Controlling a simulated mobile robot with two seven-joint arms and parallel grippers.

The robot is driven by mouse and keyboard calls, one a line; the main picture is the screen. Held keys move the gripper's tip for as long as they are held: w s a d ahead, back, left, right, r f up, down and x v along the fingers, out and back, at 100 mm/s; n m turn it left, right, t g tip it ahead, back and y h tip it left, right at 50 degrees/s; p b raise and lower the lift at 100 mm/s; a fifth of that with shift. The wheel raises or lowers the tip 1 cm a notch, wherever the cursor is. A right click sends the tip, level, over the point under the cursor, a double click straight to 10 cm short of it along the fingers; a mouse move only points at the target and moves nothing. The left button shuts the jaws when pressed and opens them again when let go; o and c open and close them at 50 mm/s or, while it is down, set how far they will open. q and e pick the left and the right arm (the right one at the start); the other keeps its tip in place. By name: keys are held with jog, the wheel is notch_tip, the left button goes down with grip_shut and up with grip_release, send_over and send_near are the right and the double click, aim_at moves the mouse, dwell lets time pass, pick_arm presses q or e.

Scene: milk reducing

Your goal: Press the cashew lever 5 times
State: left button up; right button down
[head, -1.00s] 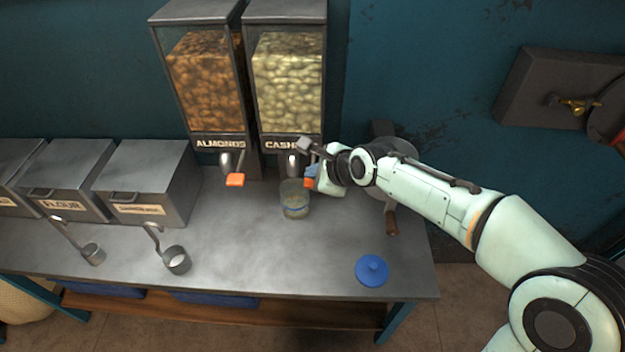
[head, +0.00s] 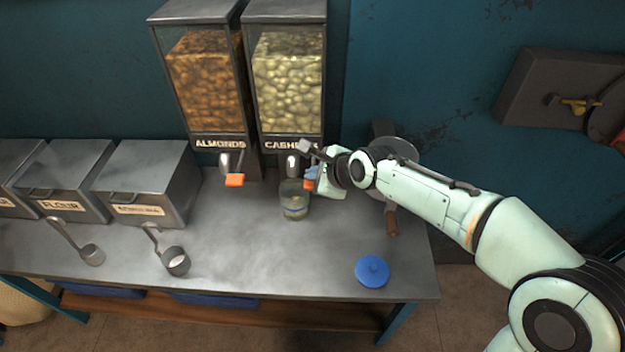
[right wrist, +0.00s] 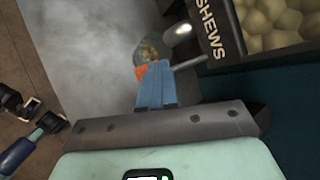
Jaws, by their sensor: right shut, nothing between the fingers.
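The cashew dispenser (head: 288,80) stands at the back of the counter, full of pale nuts, with a metal spout (head: 292,165) below its label. Its orange lever (head: 309,184) is mostly hidden behind my right gripper (head: 312,174). In the right wrist view the shut blue fingers (right wrist: 155,85) are at the orange lever tip (right wrist: 141,72); I cannot tell whether they touch it. A clear jar (head: 294,205) stands under the spout, with some contents low inside; it also shows in the right wrist view (right wrist: 149,48). My left gripper is not in the head view.
The almond dispenser (head: 205,85) with its own orange lever (head: 235,180) stands to the left. A blue lid (head: 372,271) lies at the front right. Metal bins (head: 148,185) and two scoops (head: 175,261) are on the left. A grinder-like device (head: 393,150) is behind my right arm.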

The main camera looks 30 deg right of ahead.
jog(key=shift+f+b, duration=0.5)
jog(key=shift+f, duration=0.45)
dwell(0.5)
jog(key=shift+r, duration=0.1)
jog(key=shift+r+p, duration=1.65)
jog(key=shift+p, duration=0.1)
jog(key=shift+r, duration=0.1)
jog(key=shift+r+p, duration=0.6)
jog(key=shift+p, duration=0.05)
notch_tip(320, 180, up, 4)
jog(key=p, duration=0.3)
jog(key=shift+f, duration=0.2)
dwell(1.1)
